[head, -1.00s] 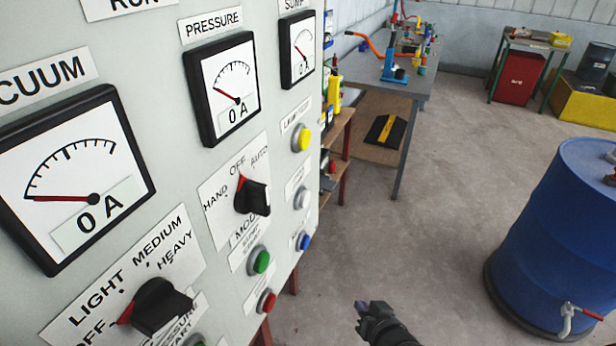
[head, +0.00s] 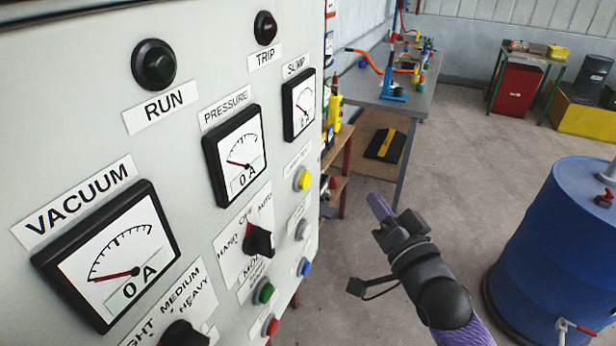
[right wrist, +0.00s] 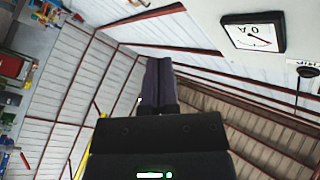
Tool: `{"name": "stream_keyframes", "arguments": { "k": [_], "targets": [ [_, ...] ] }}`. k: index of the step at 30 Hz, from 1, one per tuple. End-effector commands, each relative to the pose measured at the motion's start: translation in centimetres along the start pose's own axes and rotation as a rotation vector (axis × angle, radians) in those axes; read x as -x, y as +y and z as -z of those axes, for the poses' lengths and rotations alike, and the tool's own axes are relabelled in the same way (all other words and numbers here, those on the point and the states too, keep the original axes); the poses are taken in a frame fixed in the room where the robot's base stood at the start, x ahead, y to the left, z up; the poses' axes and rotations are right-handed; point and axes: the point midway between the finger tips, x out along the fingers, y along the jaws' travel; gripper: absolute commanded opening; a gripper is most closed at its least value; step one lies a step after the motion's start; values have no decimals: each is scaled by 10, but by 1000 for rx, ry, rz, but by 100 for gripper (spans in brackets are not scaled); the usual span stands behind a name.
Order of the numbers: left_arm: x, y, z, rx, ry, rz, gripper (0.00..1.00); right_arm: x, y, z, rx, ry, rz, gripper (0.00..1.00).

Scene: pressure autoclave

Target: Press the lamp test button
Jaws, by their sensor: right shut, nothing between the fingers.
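The yellow button (head: 302,179) sits on the grey panel (head: 100,130), under a small label too blurred to read now; the earlier head view shows "LAMP" on it. It stands out from the panel, and nothing touches it. My right gripper (head: 379,207) is shut and empty, to the right of the button and clear of the panel. Its purple fingers point up and left in the head view. In the right wrist view the shut fingers (right wrist: 157,80) show against the roof, with a gauge (right wrist: 252,35) at the upper right. My left gripper is not in view.
Below the yellow button are a white button (head: 302,229) and a blue button (head: 304,266). A black selector knob (head: 259,240), a green button (head: 263,292) and a red button (head: 270,326) are nearby. A blue drum (head: 550,250) stands right. Open floor lies between drum and panel.

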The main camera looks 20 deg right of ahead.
Motion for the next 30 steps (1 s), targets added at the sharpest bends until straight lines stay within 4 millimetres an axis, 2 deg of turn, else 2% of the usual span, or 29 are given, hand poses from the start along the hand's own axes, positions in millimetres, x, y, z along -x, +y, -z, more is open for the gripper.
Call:
{"name": "stream_keyframes", "arguments": {
  "k": [8,21,30],
  "targets": [
    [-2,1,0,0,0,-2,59,-4,-2,-4,0,1,-2,0],
    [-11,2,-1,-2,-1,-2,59,-46,-33,-35,-2,0,-2,0],
    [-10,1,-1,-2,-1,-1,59,-61,-44,-45,1,-1,-2,0]
  ]
}}
